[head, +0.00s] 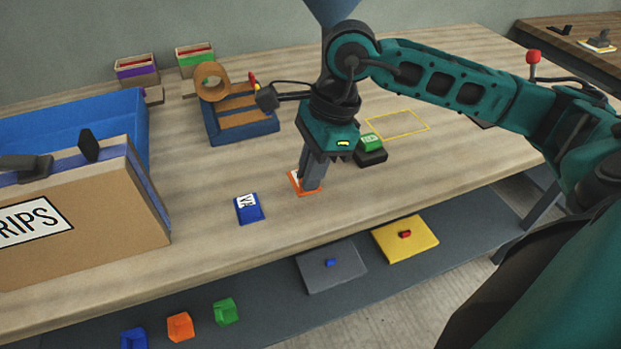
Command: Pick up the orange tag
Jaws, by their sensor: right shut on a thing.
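The orange tag (295,187) lies on the wooden table near its front edge, mostly hidden under my right gripper. A bit of its white face shows at its left. My right gripper (311,186) points straight down, with its fingers shut on the orange tag at table height. I cannot see a gap between the tag and the table. My left gripper is not clearly in view.
A blue tag (249,208) lies just left of the orange one. A green tag (369,142) sits on a black block (372,157) to the right. A tape holder (243,132) stands behind, and a cardboard box (92,225) stands at left. A yellow outline (398,124) is clear.

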